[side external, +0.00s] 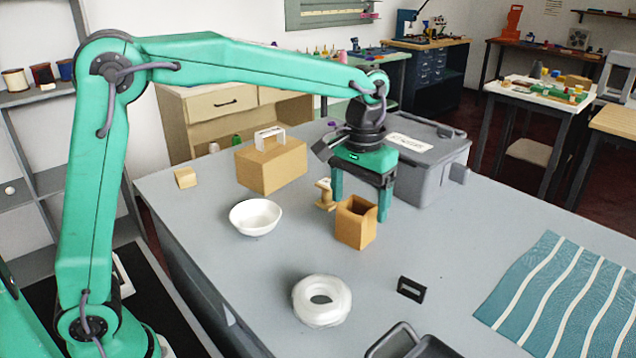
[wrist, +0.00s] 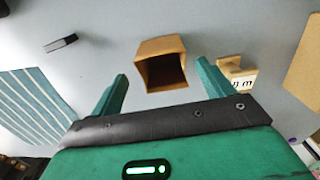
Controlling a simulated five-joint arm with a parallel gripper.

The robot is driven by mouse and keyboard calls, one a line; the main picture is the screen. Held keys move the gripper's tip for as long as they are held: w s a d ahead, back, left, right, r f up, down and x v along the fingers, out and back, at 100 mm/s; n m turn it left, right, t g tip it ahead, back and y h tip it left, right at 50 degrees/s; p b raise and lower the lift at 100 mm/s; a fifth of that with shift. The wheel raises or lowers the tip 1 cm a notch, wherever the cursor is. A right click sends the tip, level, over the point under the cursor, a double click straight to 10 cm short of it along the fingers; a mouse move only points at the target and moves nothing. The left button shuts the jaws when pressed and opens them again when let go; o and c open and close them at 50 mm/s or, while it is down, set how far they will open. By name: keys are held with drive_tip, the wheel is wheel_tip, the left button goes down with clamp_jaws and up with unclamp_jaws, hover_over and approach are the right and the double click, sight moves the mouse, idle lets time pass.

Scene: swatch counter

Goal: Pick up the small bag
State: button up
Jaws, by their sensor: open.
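The small bag (side external: 355,222) is a brown, open-topped paper bag standing upright on the grey counter. In the wrist view the small bag (wrist: 162,64) shows its dark open mouth. My gripper (side external: 360,208) points down at the bag, its two green fingers apart and empty. In the side view one finger shows at the bag's left rear and the other by its right side. In the wrist view my gripper (wrist: 163,72) has a finger on either side of the bag, with gaps visible. I cannot tell whether either finger touches it.
A small wooden piece (side external: 325,195) stands close to the bag's left; a larger brown box (side external: 271,167), white bowl (side external: 255,216) and grey case (side external: 428,165) are around. A white ring (side external: 322,303), black frame (side external: 411,289) and striped blue cloth (side external: 560,292) lie nearer the front and right.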

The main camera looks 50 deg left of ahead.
sight(356, 221)
drive_tip(key=shift+a+f, duration=0.2)
drive_tip(key=shift+f, duration=2.7)
drive_tip(key=shift+c, duration=0.4)
drive_tip(key=c, duration=1)
